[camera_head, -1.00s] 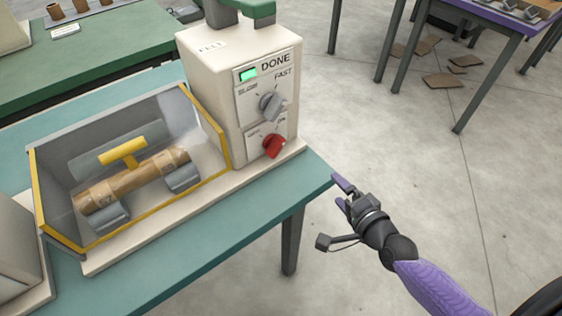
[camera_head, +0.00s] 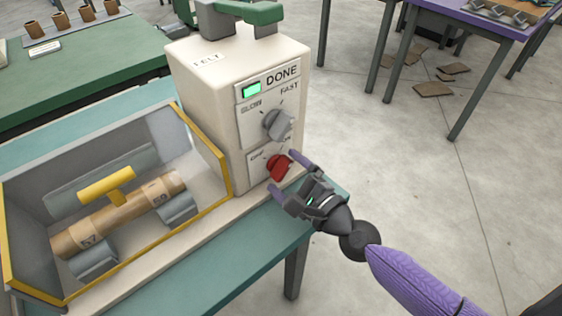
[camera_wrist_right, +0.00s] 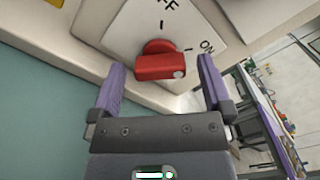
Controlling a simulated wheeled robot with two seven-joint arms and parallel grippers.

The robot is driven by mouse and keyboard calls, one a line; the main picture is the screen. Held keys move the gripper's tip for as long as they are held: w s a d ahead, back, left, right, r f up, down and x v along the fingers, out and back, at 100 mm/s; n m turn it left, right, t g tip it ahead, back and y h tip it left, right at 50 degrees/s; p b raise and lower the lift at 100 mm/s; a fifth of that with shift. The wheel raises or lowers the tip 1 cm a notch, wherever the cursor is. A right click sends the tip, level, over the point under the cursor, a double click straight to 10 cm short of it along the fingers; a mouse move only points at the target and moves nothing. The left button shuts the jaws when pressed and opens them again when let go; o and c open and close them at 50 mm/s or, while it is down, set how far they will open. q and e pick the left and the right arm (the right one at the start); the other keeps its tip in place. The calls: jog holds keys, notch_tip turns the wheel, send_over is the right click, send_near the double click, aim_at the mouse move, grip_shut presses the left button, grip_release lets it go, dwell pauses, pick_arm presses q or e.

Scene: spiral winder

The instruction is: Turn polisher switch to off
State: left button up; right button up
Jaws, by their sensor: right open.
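The polisher (camera_head: 205,85) is a cream machine with a lit green lamp (camera_head: 252,88) beside the word DONE. Its red switch (camera_head: 279,166) sits low on the front panel, below a grey SLOW/FAST knob (camera_head: 278,124). In the right wrist view the red switch (camera_wrist_right: 160,66) lies crosswise, its white-dotted end at the right, below the ON label; OFF is partly seen above. My right gripper (camera_head: 283,173) is open in front of the switch, and its fingers (camera_wrist_right: 158,85) spread to either side of it, with no clear contact. My left gripper is not in view.
The teal table (camera_head: 245,255) ends just right of the machine. A purple table (camera_head: 440,15) stands at the back right; open floor lies between.

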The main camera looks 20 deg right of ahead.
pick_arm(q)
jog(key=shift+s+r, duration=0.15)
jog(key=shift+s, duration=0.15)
pick_arm(e)
jog(key=shift+x, duration=0.95)
jog(key=shift+f, duration=0.1)
jog(key=c, duration=1.2)
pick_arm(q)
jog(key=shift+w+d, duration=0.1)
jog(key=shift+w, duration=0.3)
pick_arm(e)
jog(key=shift+o, duration=0.2)
